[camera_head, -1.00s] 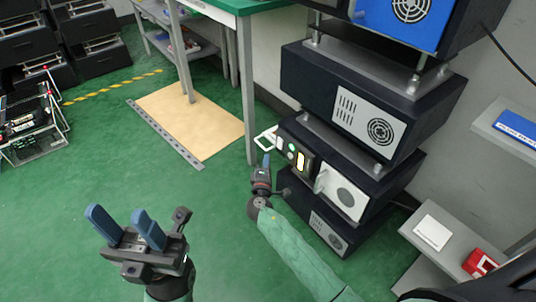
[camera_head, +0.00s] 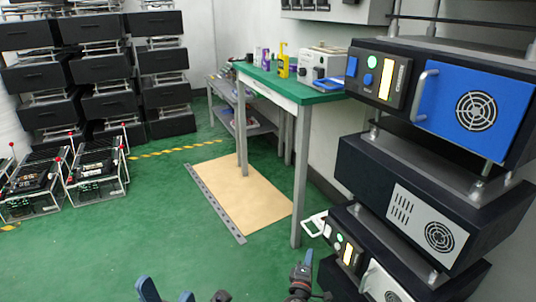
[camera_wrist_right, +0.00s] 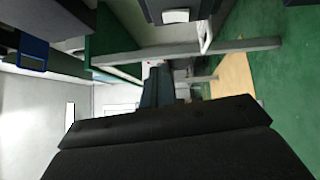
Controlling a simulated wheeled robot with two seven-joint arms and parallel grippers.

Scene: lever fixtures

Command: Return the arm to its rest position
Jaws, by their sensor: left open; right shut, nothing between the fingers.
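My right gripper (camera_head: 307,260) shows at the bottom of the head view, pointing up beside the lower black box of the right stack. Its dark blue fingers (camera_wrist_right: 158,85) are together and empty in the right wrist view. A white loop handle (camera_head: 313,224) sticks out left of that lower box, a little above my right gripper and apart from it. My left gripper (camera_head: 167,293) is open and empty at the bottom edge. Most of it and of both arms is cut off there.
The stack of black boxes (camera_head: 405,205) stands close on the right, one with a blue door (camera_head: 455,90). Lever fixtures (camera_head: 95,165) stand at left. The green floor (camera_head: 150,235) at left centre is clear.

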